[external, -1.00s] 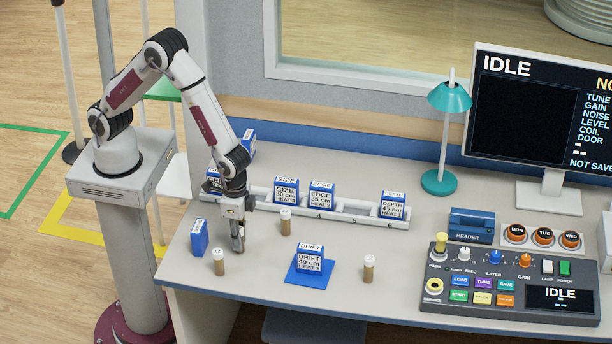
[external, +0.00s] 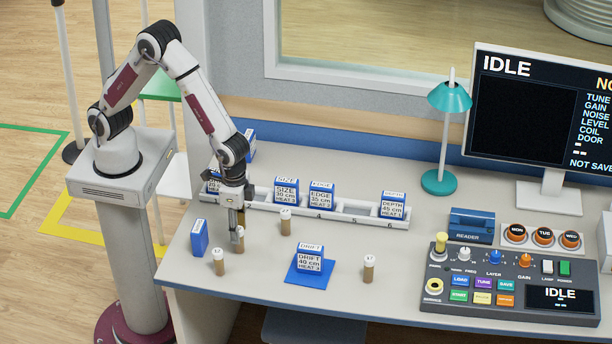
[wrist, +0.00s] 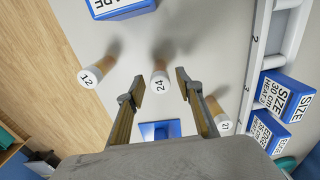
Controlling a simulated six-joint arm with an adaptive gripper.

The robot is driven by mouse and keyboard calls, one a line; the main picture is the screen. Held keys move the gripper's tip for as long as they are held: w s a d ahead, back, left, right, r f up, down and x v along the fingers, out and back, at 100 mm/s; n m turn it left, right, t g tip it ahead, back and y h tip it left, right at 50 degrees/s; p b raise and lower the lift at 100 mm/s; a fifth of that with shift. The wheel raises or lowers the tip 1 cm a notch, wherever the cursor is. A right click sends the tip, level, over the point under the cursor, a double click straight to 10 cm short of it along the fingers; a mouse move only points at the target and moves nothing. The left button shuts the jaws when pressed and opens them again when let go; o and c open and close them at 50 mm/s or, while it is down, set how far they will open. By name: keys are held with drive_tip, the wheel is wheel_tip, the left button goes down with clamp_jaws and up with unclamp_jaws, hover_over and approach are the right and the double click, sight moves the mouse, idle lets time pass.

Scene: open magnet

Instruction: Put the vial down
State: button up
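A brown vial with a white cap marked 24 (wrist: 160,82) stands on the table between my fingertips in the wrist view. It also shows in the external view (external: 240,246), partly hidden by my fingers. My gripper (external: 237,232) is just above it, pointing down. In the wrist view my gripper (wrist: 160,87) has its fingers apart, with a gap on each side of the vial's cap. The vial appears upright and not gripped.
Other vials stand nearby: one at front left (external: 219,263), one behind (external: 286,222) and one to the right (external: 368,269). A small blue block (external: 199,239) is left. A white rack (external: 345,212) with blue blocks runs behind. The DRIFT block (external: 310,259) sits on a blue pad.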

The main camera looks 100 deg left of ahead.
wheel_tip(320, 180, up, 8)
drive_tip(key=shift+r, duration=0.3)
idle(0.7)
drive_tip(key=shift+s+a+r, duration=0.1)
drive_tip(key=shift+a+r, duration=0.1)
drive_tip(key=shift+r, duration=0.1)
drive_tip(key=s+a+r+t, duration=0.1)
drive_tip(key=s+a+r, duration=0.35)
drive_tip(key=r, duration=0.25)
drive_tip(key=s+a+r+t, duration=0.2)
drive_tip(key=s+a+r, duration=0.25)
drive_tip(key=r, duration=0.25)
drive_tip(key=s+a+r+t, duration=0.2)
drive_tip(key=s+a, duration=0.5)
drive_tip(key=s, duration=0.5)
drive_tip(key=shift+s+r+t, duration=0.25)
drive_tip(key=shift+r+t, duration=0.05)
drive_tip(key=shift+r, duration=0.3)
drive_tip(key=shift+o, duration=0.4)
